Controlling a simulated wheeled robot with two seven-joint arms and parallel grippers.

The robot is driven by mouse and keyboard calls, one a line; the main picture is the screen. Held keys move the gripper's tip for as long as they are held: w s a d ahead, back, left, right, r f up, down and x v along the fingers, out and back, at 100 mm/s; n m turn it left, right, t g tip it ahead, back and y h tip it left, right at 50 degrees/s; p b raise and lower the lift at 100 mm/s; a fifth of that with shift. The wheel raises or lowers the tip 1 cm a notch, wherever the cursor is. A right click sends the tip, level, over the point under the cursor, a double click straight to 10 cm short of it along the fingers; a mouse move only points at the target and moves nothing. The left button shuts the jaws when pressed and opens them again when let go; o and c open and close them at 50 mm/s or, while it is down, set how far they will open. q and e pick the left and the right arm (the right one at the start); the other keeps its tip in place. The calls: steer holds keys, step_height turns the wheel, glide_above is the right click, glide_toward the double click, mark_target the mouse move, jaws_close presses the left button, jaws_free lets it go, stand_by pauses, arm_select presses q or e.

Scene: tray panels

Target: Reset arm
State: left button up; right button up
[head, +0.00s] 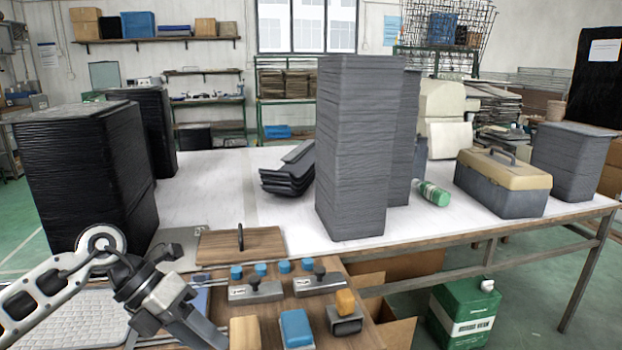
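My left arm (103,240) comes in from the lower left, bends at a raised joint and slopes down to the right. Its dark end, at my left gripper (198,328), runs into the bottom edge of the picture by the wooden board's left side. The fingertips cannot be made out, and nothing held can be seen. My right arm and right gripper are not in view. Tall grey tray panel stacks (355,150) stand upright mid-table, and black stacks (85,170) stand at the left. A few dark panels (288,172) lie tilted between them.
A green jug (464,315) is on the floor.

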arm_select(q)
steer(key=s+d+r+n+t+h, duration=0.1)
steer(key=s+d+n+t+h, duration=0.15)
steer(key=d+h, duration=0.35)
steer(key=s+d+r+n+t+h, duration=0.1)
steer(key=s+d+r+n+h, duration=0.1)
steer(key=d+n+h, duration=0.4)
steer(key=a+f+n+t+y, duration=0.3)
steer(key=f+n+t+y, duration=0.35)
steer(key=n, duration=0.45)
steer(key=a+f+n+t+y, duration=0.45)
steer(key=n+t+y, duration=0.25)
steer(key=n, duration=0.5)
steer(key=s+a+f+n+g+y, duration=0.2)
steer(key=s+f+n+g, duration=0.3)
steer(key=s+f, duration=0.6)
steer(key=shift+f+n+g+y, duration=0.3)
steer(key=shift+f+n+y, duration=0.4)
steer(key=shift+n+y, duration=0.05)
steer(key=shift+c, duration=0.4)
